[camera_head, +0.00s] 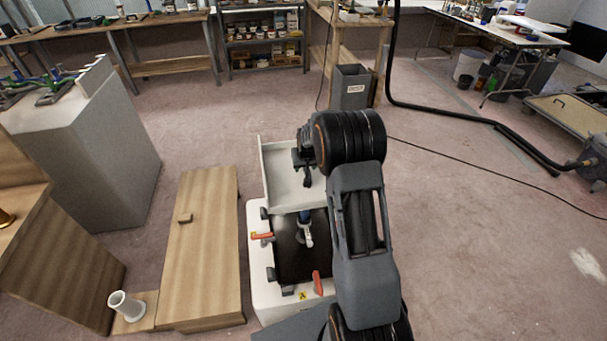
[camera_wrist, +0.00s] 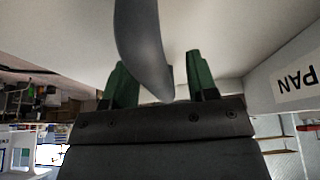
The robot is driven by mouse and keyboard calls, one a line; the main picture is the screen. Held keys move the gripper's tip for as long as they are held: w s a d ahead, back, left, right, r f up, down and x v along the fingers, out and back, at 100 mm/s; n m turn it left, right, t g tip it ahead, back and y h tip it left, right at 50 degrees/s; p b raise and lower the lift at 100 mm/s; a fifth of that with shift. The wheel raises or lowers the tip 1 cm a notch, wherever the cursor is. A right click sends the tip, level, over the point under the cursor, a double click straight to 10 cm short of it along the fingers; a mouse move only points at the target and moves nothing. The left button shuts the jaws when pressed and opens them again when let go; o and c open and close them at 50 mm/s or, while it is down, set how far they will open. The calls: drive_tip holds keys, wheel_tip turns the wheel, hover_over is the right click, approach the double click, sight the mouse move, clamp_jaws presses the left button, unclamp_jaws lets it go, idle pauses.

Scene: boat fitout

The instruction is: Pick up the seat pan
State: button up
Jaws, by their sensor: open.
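No thing is plainly recognisable as the seat pan. A white wall in the wrist view carries a label reading "PAN" (camera_wrist: 298,83). A smooth grey curved piece (camera_wrist: 143,45) comes in from the top and tapers to a blunt end between my fingers; I cannot tell whether it is the seat pan. My gripper (camera_wrist: 160,75) is open, with one green-padded finger on each side of that piece; contact cannot be told. In the head view my gripper (camera_head: 307,180) is over a white open tray (camera_head: 278,193), and my arm hides its right part.
The tray adjoins a white deck (camera_head: 257,290) with a black top (camera_head: 288,255) and orange-handled parts. A low wooden box (camera_head: 205,245) and a grey block (camera_head: 85,160) stand left. A grey bin (camera_head: 351,90) stands behind. A black hose (camera_head: 440,112) crosses mostly open floor.

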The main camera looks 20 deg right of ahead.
drive_tip(key=shift+f, duration=0.15)
drive_tip(key=shift+c, duration=0.4)
clamp_jaws()
idle(0.4)
drive_tip(key=shift+w, duration=0.1)
